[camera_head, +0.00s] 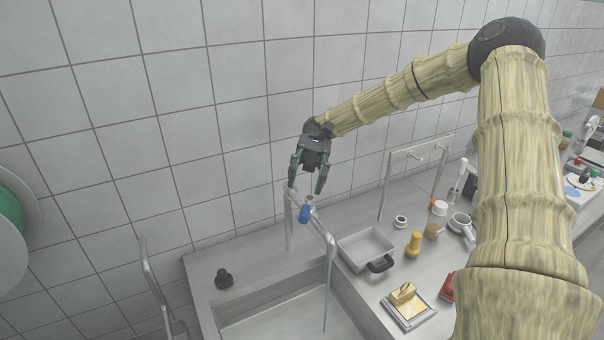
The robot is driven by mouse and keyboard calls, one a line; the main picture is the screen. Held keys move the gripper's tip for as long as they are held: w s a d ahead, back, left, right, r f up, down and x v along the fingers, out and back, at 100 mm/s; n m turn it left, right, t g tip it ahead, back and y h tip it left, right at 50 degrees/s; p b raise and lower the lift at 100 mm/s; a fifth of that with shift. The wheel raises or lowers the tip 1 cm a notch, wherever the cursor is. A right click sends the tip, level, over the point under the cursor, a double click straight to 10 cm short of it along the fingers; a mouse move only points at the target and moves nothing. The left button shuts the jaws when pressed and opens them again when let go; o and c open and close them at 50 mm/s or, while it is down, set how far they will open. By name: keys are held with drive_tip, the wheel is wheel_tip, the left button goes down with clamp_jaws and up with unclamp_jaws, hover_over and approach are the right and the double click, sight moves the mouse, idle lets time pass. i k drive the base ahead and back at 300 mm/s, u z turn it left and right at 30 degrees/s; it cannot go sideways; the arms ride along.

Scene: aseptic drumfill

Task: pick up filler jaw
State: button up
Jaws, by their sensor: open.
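My gripper (306,187) is open and empty, with its fingers pointing down. It hangs above the tap at the back of the sink, and nothing is between its fingers. I cannot tell for sure which thing is the filler jaw. A small black part (224,279) stands on the sink's left ledge, well below and left of my gripper. A yellow knobbed piece (414,244) stands on the counter to the right, apart from my gripper.
The tap (321,226) with a blue knob (304,214) rises below my gripper. A grey pan (357,247), a tray with a yellow block (403,294), a bottle (437,218) and a metal rail (412,154) crowd the right counter. The sink's left ledge is mostly clear.

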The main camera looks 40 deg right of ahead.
sight(404, 299)
drive_tip(key=k, duration=1)
